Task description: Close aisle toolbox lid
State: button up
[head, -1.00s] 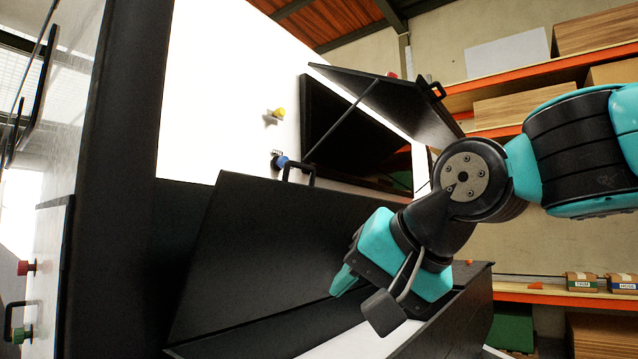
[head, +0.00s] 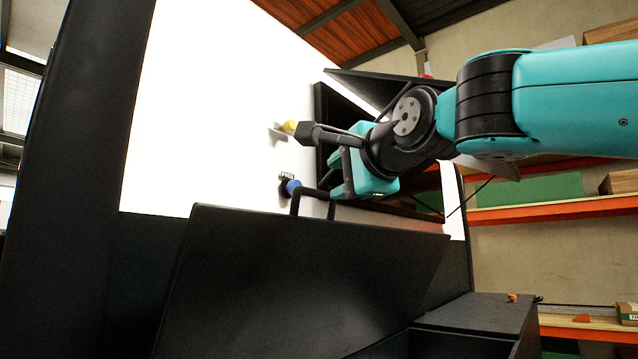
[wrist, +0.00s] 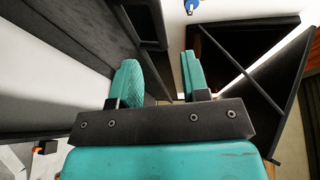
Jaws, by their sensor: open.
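The toolbox lid (head: 310,280) is a wide dark grey panel. It stands raised and tilted back in front of the white wall, with a black handle (head: 318,194) on its top edge. The toolbox body (head: 475,316) shows at the lower right; its inside is mostly hidden. My gripper (head: 340,180) is above the lid's top edge, close to the handle. In the wrist view my two teal fingers (wrist: 160,85) are apart with nothing held between them. The handle (wrist: 152,22) shows just beyond them; contact is not visible.
A second, wall-mounted hatch stands open behind my arm; its dark frame also shows in the wrist view (wrist: 250,60). A yellow knob (head: 290,127) and a blue knob (head: 291,187) stick out of the white wall (head: 200,110). Orange-edged shelves (head: 550,208) stand at the right.

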aim_at(317, 192)
jog(key=p+x, duration=0.4)
jog(key=x, duration=0.5)
jog(key=shift+w+a, duration=0.1)
jog(key=shift+a, duration=0.1)
jog(key=shift+w+a, duration=0.1)
jog(key=shift+w, duration=0.15)
jog(key=shift+f, duration=0.1)
jog(key=shift+c, duration=0.3)
